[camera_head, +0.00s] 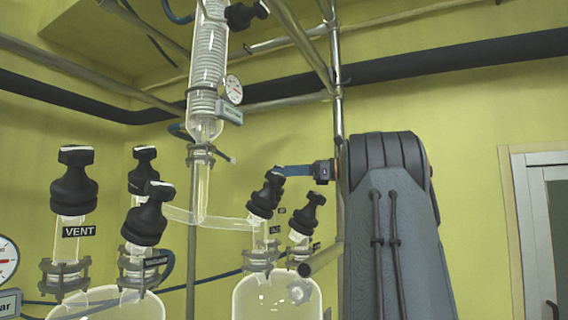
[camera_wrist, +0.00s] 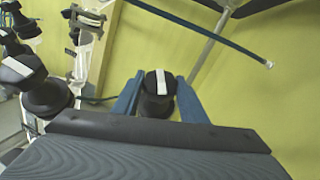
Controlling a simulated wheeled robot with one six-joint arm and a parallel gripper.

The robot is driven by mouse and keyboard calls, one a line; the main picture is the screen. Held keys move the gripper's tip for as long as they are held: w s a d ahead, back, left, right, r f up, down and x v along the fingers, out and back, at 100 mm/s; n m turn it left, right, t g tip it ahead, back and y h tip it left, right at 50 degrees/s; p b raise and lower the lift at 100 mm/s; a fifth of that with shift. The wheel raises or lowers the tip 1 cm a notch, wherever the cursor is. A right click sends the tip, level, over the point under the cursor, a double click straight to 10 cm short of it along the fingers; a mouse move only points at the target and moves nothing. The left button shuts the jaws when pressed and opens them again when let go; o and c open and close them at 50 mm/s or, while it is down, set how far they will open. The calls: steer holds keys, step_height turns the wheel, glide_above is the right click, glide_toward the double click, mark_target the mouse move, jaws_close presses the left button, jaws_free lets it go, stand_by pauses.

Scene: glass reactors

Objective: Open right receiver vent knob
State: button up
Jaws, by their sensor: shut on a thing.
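The right receiver (camera_head: 277,298) is a clear glass vessel with several black knobs on top. My gripper (camera_wrist: 158,96) has its two blue fingers on either side of a black knob (camera_wrist: 156,84) with a white stripe on its top, and is shut on it. The small labels by these knobs are too small to read, so the vent label cannot be confirmed.
Another knob (camera_head: 307,214) stands close on the right of the receiver. A left vessel (camera_head: 95,303) carries several black knobs, one labelled VENT (camera_head: 74,190). A metal upright (camera_head: 338,110) and a glass column (camera_head: 208,60) stand near my arm. A door (camera_head: 545,220) is at the right.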

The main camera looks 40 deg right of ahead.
stand_by(0.6)
steer(key=o, duration=1.1)
steer(key=shift+c, duration=0.2)
step_height(320, 180, up, 10)
steer(key=shift+p, duration=1)
